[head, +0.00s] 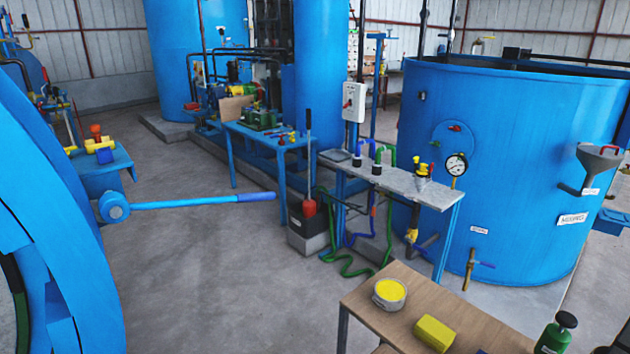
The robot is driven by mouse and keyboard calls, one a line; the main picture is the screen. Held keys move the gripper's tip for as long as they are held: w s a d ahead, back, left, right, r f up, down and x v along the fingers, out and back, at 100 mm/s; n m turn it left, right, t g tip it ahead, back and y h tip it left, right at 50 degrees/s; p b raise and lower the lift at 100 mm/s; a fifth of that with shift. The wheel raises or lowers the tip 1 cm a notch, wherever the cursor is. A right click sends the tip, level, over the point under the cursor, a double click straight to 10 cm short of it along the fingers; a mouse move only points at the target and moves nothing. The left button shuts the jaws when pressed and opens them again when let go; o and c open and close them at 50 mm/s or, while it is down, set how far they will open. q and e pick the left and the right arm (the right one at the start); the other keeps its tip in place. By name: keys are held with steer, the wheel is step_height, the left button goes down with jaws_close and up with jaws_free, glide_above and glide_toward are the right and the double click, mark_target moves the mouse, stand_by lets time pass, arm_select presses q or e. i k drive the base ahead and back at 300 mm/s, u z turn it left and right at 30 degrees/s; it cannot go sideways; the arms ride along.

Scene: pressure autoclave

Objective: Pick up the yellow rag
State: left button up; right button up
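A yellow, block-shaped thing (434,333) lies on the wooden table (372,318) at the bottom right of the head view. It looks like the yellow rag, folded or bunched, but I cannot make out its cloth texture. It lies near the table's front edge, apart from the tub behind it. Neither of my grippers can be made out in this view, so I cannot say where they are relative to the rag.
A white tub with yellow contents (389,293) and a green bottle with a black cap (555,335) stand on the table. A grey bench (400,178) and a big blue tank (510,150) stand behind. A blue lever (190,203) juts out at left. The middle floor is clear.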

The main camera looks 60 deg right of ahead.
mark_target(429, 331)
steer(key=k, duration=0.5)
steer(key=z, duration=1.2)
steer(key=i, duration=0.35)
steer(key=u, duration=0.05)
steer(key=k, duration=0.8)
steer(key=z, duration=0.7)
steer(key=i, duration=0.5)
steer(key=u, duration=0.05)
